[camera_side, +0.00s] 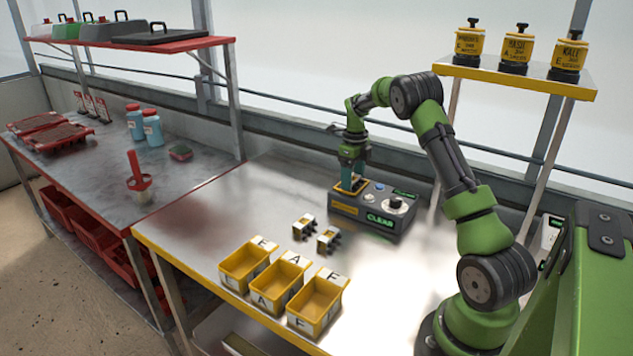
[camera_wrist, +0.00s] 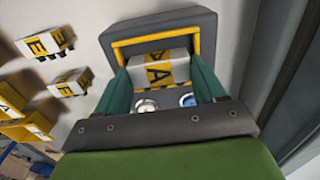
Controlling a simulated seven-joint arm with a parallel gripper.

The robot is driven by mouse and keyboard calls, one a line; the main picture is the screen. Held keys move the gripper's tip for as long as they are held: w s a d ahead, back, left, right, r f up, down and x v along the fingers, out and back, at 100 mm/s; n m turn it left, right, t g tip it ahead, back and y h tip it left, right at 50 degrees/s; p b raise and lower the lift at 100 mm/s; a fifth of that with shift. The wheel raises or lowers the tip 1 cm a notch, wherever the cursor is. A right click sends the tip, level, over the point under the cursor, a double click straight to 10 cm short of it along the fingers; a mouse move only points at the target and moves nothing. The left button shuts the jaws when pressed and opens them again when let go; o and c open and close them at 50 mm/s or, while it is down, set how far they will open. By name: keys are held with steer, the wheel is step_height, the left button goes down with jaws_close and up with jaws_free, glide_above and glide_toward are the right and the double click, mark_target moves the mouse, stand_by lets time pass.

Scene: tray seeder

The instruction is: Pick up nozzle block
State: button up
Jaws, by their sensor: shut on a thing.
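A nozzle block (camera_wrist: 158,68), white and yellow with a black A, lies between the teal fingers of my gripper (camera_wrist: 160,72) in the wrist view. The fingers are shut on its two ends. The block is at the yellow-framed slot of the dark grey tray seeder (camera_wrist: 190,22); I cannot tell whether it is seated or slightly raised. In the side view my gripper (camera_side: 352,180) points down at the left end of the seeder (camera_side: 373,232), and the fingers mostly hide the block. Two other nozzle blocks (camera_side: 303,226) (camera_side: 328,239) lie on the table to the left.
Three yellow bins (camera_side: 250,262) stand at the table's front edge. The seeder has a lit CLEAR display (camera_side: 381,220), a knob and buttons. A yellow shelf (camera_side: 515,76) with several labelled jars stands behind on the right. The steel table (camera_side: 215,225) is clear left of the loose blocks.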

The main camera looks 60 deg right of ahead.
steer(key=shift+r, duration=0.15)
step_height(320, 180, up, 4)
steer(key=shift+f, duration=0.2)
steer(key=s+a+r, duration=0.1)
steer(key=s+a, duration=0.9)
steer(key=s, duration=0.2)
steer(key=shift+s, duration=0.25)
steer(key=w+a+r+n, duration=0.2)
steer(key=w+a+n, duration=0.1)
steer(key=a, duration=0.6)
steer(key=w+a+r+n, duration=0.1)
steer(key=w+a+n, duration=0.2)
steer(key=a, duration=0.6)
steer(key=w+a+r+n, duration=0.2)
steer(key=w+a+n, duration=0.1)
steer(key=a, duration=0.6)
step_height(320, 180, down, 6)
steer(key=shift+s+f, duration=0.15)
steer(key=shift+f, duration=0.05)
steer(key=shift+a, duration=0.1)
